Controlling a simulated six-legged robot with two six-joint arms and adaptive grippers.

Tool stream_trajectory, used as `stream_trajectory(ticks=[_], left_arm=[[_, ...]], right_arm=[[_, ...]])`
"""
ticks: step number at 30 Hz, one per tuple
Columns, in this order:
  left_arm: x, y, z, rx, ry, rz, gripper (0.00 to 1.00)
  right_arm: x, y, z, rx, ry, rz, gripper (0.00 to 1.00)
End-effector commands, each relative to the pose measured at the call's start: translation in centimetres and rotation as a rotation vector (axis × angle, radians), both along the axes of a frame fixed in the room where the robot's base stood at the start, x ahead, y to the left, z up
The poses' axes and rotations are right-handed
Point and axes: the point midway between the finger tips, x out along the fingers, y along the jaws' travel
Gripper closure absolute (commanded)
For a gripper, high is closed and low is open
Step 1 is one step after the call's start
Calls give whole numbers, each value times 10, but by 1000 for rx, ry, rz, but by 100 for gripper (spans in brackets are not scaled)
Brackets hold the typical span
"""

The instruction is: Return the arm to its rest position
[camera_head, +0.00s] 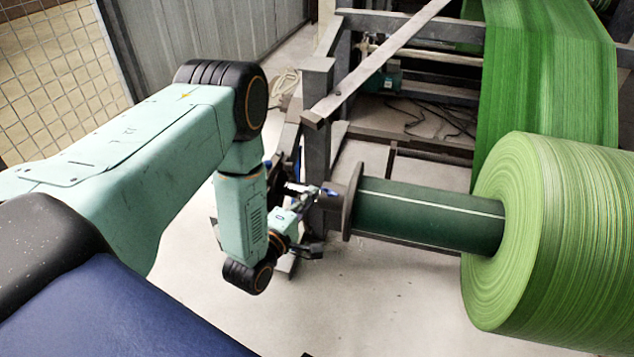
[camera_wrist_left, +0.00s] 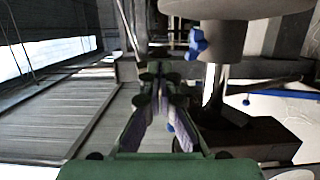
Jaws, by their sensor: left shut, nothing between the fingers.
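My left arm (camera_head: 110,150) comes in from the left, pale green with black joints, and bends down at the elbow. My left gripper (camera_head: 303,198) is small in the head view, close to the grey machine frame and the end of the roll's shaft; whether it touches them I cannot tell. In the left wrist view its fingers (camera_wrist_left: 155,78) come together at the tips, with nothing held between them. My right gripper is not in view.
A green roll (camera_head: 545,235) sits on a dark green core (camera_head: 430,215) with a round end flange (camera_head: 351,200). A grey post (camera_head: 317,130) stands behind my wrist. In the wrist view, a blue knob (camera_wrist_left: 197,43) is close right of the fingers. Floor (camera_head: 390,300) below is clear.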

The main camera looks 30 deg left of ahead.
Motion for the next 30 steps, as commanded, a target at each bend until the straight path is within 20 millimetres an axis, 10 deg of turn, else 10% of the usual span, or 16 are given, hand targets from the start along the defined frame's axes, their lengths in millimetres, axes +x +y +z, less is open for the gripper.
stream_trajectory(ticks=[11,17,24,30], left_arm=[[-8,2,-2,40,7,-1,100],[-26,1,-50,362,238,-30,100],[-119,-25,-123,808,713,-320,100],[-242,-53,-135,1077,1041,-789,100]], right_arm=[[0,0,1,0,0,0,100],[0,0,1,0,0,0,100],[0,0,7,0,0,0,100],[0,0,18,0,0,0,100]])
